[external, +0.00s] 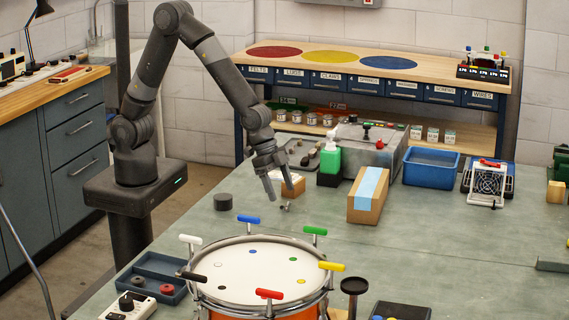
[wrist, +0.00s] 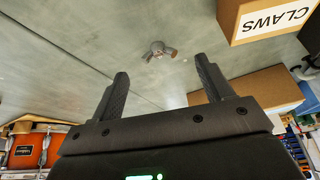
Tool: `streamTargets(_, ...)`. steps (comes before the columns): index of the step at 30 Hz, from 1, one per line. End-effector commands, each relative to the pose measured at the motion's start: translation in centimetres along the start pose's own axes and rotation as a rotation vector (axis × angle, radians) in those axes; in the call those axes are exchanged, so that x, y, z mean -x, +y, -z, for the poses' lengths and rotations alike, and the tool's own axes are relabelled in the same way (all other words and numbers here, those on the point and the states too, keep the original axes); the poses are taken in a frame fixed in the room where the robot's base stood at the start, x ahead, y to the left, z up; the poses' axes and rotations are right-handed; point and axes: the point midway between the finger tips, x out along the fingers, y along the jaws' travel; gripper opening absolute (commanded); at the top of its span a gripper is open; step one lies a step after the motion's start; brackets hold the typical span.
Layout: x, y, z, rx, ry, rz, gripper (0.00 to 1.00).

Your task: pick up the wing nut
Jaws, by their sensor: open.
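The wing nut (external: 287,207) is a small grey metal piece lying on the green-grey bench top. It also shows in the wrist view (wrist: 160,49), beyond my fingertips and roughly midway between them, with two wings and a rounded hub. My gripper (external: 280,189) is open and empty, above the bench and just over the wing nut in the external view. In the wrist view my gripper (wrist: 162,75) has its two dark fingers spread apart. Nothing covers the wing nut in either view.
A cardboard box with blue tape (external: 368,194) stands right of the wing nut. A dark round puck (external: 223,202) lies left. The drum (external: 256,269) with coloured T-handles is in front. A box marked CLAWS (wrist: 262,18) shows in the wrist view.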

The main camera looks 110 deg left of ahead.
Motion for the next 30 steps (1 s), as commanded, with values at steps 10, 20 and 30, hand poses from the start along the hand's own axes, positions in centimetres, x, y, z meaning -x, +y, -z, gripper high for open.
streamTargets(10,-3.7,0.1,0.2,0.0,-0.001,0.0,0.73)
streamTargets(20,-3.8,0.1,0.2,0.0,0.0,0.0,0.65)
streamTargets(30,-3.8,0.1,0.2,0.0,0.0,0.0,0.38)
